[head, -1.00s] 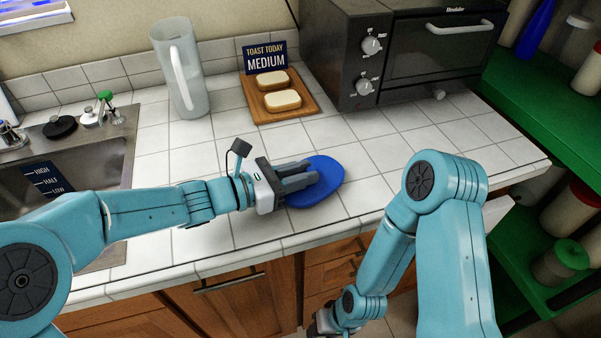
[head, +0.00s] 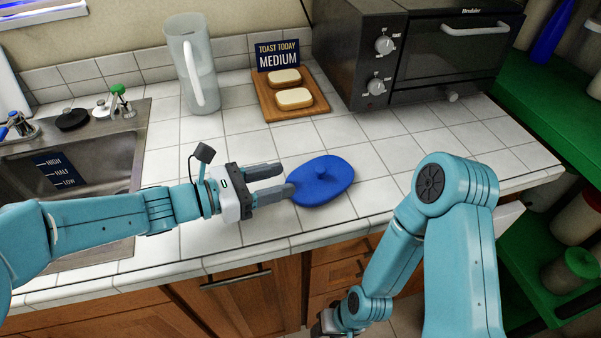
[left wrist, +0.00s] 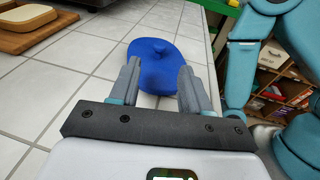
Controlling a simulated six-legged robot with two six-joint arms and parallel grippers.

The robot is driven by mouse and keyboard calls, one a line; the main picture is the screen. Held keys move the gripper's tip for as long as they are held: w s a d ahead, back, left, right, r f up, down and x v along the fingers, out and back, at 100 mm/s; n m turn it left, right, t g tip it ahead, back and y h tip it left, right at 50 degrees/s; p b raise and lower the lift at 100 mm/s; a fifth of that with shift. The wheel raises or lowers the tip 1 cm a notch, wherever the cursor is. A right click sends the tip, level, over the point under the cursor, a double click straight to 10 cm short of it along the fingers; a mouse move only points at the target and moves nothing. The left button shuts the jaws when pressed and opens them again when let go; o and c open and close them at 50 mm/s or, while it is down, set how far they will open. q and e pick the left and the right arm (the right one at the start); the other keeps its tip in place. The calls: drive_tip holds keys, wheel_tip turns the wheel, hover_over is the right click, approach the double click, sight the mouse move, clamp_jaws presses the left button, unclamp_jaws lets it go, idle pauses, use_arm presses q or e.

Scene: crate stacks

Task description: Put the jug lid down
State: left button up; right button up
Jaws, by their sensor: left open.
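The blue jug lid (head: 323,184) lies flat on the white tiled counter, its round knob facing up. My right gripper (head: 325,323) is low, in front of the cabinets, mostly hidden.
A wooden board (head: 268,103) with two bread slices stands before a "Toast today medium" sign (head: 278,56). A toaster oven (head: 420,50) is at the back right. The sink (head: 75,175) is at the left. Green shelves (head: 540,115) stand at the right. Tiles around the lid are clear.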

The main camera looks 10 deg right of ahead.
use_arm(q)
drive_tip(key=v, duration=0.4)
drive_tip(key=shift+s+a, duration=0.1)
drive_tip(key=shift+a, duration=0.15)
drive_tip(key=shift+s, duration=0.1)
